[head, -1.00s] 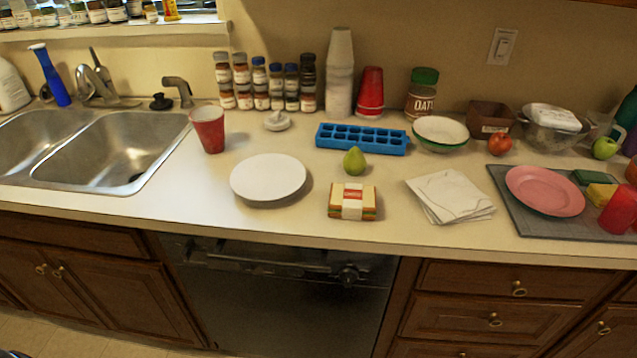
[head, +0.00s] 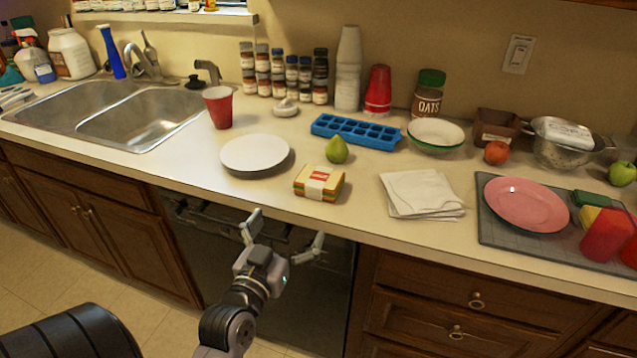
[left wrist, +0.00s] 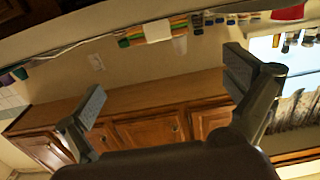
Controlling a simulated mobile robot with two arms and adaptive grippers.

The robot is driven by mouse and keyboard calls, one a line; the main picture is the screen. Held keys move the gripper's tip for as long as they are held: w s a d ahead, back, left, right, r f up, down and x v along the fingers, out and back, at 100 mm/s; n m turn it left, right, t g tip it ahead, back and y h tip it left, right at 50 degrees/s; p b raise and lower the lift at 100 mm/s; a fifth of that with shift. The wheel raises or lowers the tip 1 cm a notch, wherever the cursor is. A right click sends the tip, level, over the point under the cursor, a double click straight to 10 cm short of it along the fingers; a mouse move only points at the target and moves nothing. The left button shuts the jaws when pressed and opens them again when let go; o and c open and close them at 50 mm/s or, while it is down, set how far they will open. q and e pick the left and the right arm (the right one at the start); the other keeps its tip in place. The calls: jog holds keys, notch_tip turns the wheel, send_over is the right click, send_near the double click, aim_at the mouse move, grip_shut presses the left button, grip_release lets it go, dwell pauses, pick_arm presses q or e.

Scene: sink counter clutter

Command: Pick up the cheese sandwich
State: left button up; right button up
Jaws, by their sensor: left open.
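The cheese sandwich (head: 319,183), wrapped with a white band with a red label, lies on the counter near its front edge. It is right of the white plate (head: 254,153) and in front of the green pear (head: 337,150). In the left wrist view the sandwich (left wrist: 157,30) shows near the top. My left gripper (head: 284,237) is open and empty, below and in front of the counter edge, short of the sandwich. Its two spread fingers (left wrist: 168,88) also show in the left wrist view. My right gripper is not in view.
A blue ice tray (head: 355,132) lies behind the pear. Folded napkins (head: 421,193) lie right of the sandwich. A red cup (head: 219,107) stands behind the plate. The counter's front edge (head: 230,201) lies between my gripper and the sandwich.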

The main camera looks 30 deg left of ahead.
aim_at(313, 187)
pick_arm(q)
jog(key=p+x, duration=0.1)
jog(key=x, duration=1)
jog(key=shift+w+d+p, duration=0.15)
jog(key=shift+p, duration=0.15)
jog(key=p+x, duration=0.1)
jog(key=x, duration=0.3)
jog(key=shift+w+r, duration=0.15)
jog(key=shift+w, duration=0.05)
jog(key=shift+w+a, duration=0.2)
jog(key=shift+w, duration=0.15)
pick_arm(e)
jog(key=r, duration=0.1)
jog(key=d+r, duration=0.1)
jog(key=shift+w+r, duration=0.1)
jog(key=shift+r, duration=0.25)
pick_arm(q)
jog(key=c, duration=1.1)
jog(key=shift+o, duration=0.2)
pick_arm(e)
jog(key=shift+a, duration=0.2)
